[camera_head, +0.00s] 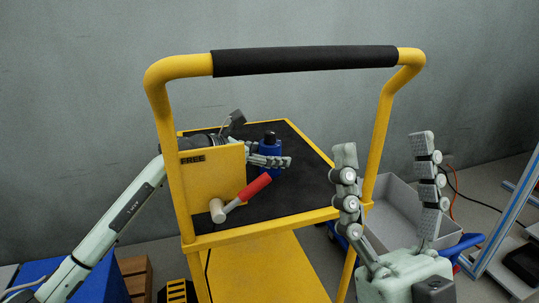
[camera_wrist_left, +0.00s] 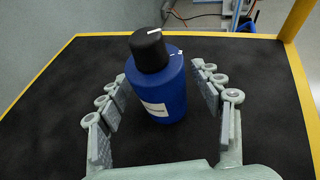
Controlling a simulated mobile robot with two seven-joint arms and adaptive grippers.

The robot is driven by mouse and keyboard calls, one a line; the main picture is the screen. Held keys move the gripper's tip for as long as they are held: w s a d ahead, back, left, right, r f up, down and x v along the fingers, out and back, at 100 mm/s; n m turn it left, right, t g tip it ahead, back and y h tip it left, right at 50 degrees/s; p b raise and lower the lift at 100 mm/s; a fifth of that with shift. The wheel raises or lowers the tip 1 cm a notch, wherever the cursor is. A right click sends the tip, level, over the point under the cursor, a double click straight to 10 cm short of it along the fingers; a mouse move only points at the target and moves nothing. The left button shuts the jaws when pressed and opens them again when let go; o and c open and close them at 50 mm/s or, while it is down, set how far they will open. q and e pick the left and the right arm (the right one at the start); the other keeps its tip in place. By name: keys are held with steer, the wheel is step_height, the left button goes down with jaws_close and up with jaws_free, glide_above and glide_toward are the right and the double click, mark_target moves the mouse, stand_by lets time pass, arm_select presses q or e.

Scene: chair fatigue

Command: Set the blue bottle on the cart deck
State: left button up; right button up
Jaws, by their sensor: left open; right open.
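The blue bottle (camera_head: 269,150) with a black cap stands upright on the black deck of the yellow cart (camera_head: 305,195). In the left wrist view the bottle (camera_wrist_left: 160,88) stands on the black deck (camera_wrist_left: 250,75) between the fingers of my left gripper (camera_wrist_left: 163,95). The fingers are open, with a visible gap on both sides of the bottle. In the head view my left gripper (camera_head: 255,150) is partly hidden behind a yellow panel marked FREE. My right gripper (camera_head: 390,165) is open and empty, raised in front of the cart's right side.
A mallet (camera_head: 250,188) with a red handle and pale head lies by the yellow panel (camera_head: 210,180). The cart's handle (camera_head: 305,60) arches over the near side. A grey bin (camera_head: 395,200) stands right of the cart. The deck's right part is clear.

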arm_select(q)
steer(key=p+v, duration=0.1)
steer(key=v, duration=1.1)
steer(key=shift+r, duration=0.1)
arm_select(e)
steer(key=shift+w+a+f+g, duration=0.3)
steer(key=shift+w+f+g, duration=0.05)
steer(key=shift+w+g, duration=0.25)
steer(key=shift+w+a+f+g, duration=0.35)
steer(key=shift+w+g, duration=0.15)
steer(key=shift+w, duration=0.1)
